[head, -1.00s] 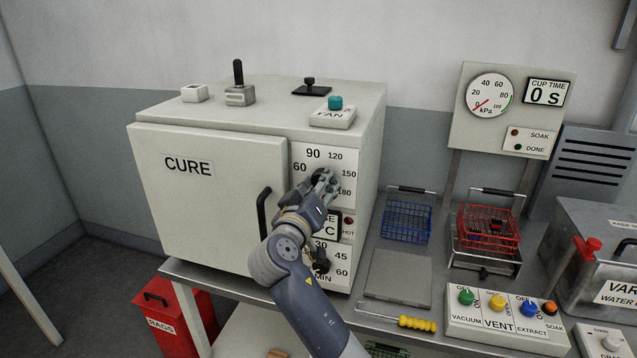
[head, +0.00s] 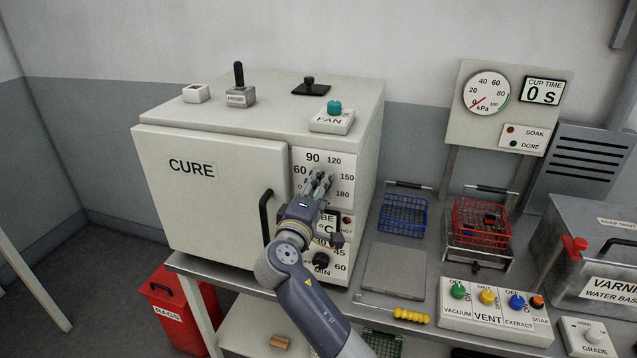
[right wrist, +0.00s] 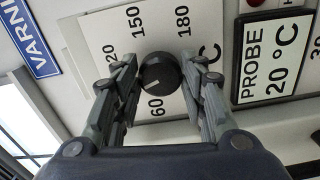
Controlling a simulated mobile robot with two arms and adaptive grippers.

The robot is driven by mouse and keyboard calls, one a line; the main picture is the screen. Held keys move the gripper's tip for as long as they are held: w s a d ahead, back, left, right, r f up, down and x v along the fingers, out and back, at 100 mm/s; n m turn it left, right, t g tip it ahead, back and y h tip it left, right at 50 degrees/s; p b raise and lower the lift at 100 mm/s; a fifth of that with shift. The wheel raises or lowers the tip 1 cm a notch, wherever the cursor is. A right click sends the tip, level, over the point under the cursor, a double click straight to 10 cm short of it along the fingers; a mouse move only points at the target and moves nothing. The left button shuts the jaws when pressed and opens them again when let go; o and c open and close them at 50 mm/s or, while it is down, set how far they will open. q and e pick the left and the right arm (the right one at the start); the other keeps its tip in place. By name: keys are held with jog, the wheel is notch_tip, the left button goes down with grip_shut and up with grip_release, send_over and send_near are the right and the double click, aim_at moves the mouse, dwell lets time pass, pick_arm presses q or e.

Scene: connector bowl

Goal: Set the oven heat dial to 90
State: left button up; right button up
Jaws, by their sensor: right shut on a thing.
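The heat dial (right wrist: 160,74) is a round black knob on a white scale plate (head: 341,168) at the right of the oven (head: 230,200) front. Labels from 60 to 180 show around it; the 90 shows in the head view but not in the right wrist view. A pale mark on the knob points roughly toward 60. My right gripper (head: 318,181) covers the dial in the head view. In the right wrist view the right gripper (right wrist: 158,66) is shut on the dial, one finger on each side. My left gripper is not in view.
Below the dial are a probe display (right wrist: 274,57) and a black minutes knob (head: 321,260). The oven door handle (head: 266,216) stands out left of my right arm. Blue (head: 403,216) and red (head: 483,222) wire baskets stand to the right.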

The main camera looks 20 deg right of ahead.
jog(key=shift+r+n+p, duration=0.2)
jog(key=shift+n+p, duration=0.1)
jog(key=shift+n, duration=0.3)
jog(key=o, duration=0.8)
jog(key=shift+o, duration=1.3)
jog(key=shift+w+d, duration=0.1)
jog(key=shift+f, duration=0.2)
jog(key=v, duration=0.7)
